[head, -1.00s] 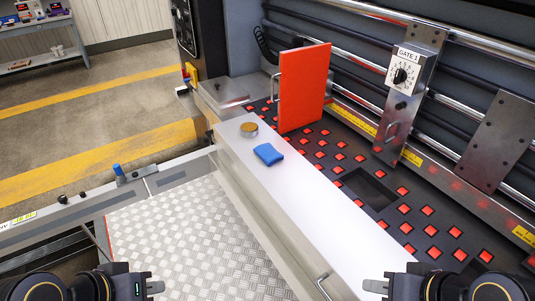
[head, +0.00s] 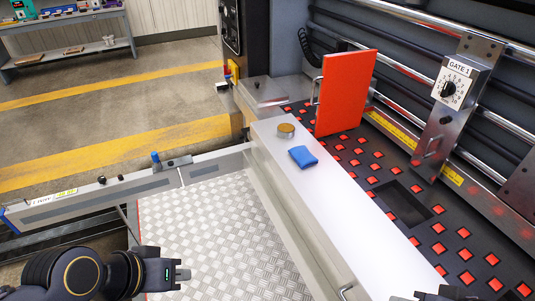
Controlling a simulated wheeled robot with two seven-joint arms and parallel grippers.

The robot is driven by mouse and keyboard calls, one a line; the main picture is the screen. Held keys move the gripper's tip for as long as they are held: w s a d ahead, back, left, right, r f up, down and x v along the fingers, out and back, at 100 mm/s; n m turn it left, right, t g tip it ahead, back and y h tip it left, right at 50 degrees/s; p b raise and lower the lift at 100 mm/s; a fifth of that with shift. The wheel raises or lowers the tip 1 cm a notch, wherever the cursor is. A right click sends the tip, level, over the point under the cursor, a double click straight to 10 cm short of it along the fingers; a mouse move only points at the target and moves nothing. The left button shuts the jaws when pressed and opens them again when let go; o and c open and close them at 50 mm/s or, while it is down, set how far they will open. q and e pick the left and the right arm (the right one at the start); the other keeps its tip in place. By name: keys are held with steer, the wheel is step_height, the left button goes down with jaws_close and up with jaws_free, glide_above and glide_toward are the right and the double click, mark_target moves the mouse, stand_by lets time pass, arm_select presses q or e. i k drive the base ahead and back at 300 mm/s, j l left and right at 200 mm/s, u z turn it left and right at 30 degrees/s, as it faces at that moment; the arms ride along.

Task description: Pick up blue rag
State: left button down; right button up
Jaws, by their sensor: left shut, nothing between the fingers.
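The blue rag (head: 303,157) lies folded on the white ledge (head: 327,197), just in front of a small round tin (head: 286,130) with a brownish top. My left gripper (head: 184,274) is at the lower left, above the metal tread plate, shut and empty. It is well short of the rag, below and to its left. My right gripper (head: 428,296) only just shows at the bottom edge; its fingers are mostly cut off, so its opening is unclear.
An upright red panel (head: 345,92) with a handle stands right behind the rag and tin. The dark bed with red squares (head: 437,229) runs along the right. A Gate 1 dial (head: 449,89) is at the upper right. The tread plate (head: 215,225) is clear.

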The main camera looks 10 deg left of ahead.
mark_target(303, 158)
steer(key=i+j+z, duration=0.1)
steer(key=z, duration=0.35)
steer(key=j+z, duration=0.2)
steer(key=z, duration=0.2)
steer(key=i+j+z, duration=0.1)
steer(key=z, duration=0.35)
steer(key=j+z, duration=0.45)
steer(key=j, duration=0.75)
steer(key=j+u, duration=0.3)
steer(key=u, duration=0.2)
steer(key=i+j+u, duration=0.1)
steer(key=u, duration=0.4)
steer(key=i+j+u, duration=0.15)
steer(key=j+u, duration=0.15)
steer(key=u, duration=0.2)
